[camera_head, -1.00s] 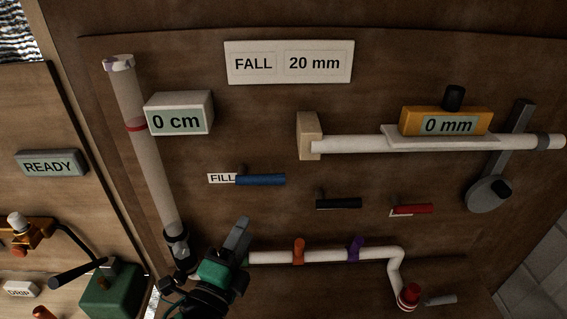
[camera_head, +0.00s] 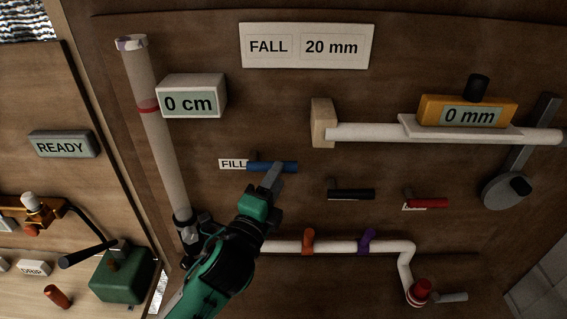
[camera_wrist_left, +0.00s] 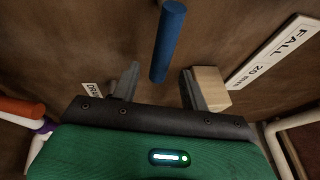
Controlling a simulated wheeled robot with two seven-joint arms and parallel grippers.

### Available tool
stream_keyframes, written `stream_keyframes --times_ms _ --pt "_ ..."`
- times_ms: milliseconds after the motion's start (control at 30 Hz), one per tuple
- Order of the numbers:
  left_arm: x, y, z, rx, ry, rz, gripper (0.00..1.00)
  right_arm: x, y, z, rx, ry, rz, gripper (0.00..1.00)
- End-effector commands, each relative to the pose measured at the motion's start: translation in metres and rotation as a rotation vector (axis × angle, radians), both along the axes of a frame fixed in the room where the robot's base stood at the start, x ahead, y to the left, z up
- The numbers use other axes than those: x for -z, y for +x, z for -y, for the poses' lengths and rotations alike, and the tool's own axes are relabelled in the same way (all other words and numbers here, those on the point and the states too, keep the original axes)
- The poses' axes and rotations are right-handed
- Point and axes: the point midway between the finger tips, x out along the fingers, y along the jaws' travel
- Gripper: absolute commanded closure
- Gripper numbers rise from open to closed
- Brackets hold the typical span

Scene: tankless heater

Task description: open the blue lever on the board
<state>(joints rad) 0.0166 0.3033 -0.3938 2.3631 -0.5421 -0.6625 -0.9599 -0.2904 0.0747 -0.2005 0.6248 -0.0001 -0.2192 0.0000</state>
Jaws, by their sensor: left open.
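The blue lever (camera_head: 272,167) is mounted on the brown board (camera_head: 300,215) beside the "FILL" label (camera_head: 232,164) and lies level, pointing right. My left gripper (camera_head: 272,178) comes up from below, and its fingertips overlap the right half of the lever. In the left wrist view the blue lever (camera_wrist_left: 168,42) reaches down between the two spread fingers of my left gripper (camera_wrist_left: 160,88). The fingers are open, with a gap on each side of the lever. My right gripper is in neither view.
A black lever (camera_head: 351,194) and a red lever (camera_head: 425,203) sit to the right. A white pipe (camera_head: 340,246) with orange and purple handles runs below. An orange gauge (camera_head: 467,112) is at upper right.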

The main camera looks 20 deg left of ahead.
Motion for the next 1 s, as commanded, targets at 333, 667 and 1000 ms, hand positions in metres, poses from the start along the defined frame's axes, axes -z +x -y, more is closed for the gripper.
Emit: stream_keyframes --times_ms 333,667,1000 --pt "-0.009 0.042 0.005 -0.001 0.0 0.0 0.55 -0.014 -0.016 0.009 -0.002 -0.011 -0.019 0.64" --pt "-0.008 0.044 0.005 0.0 0.0 0.0 0.57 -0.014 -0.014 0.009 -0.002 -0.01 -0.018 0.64" --pt "-0.008 0.044 0.005 0.0 0.0 0.0 1.0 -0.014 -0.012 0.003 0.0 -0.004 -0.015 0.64"
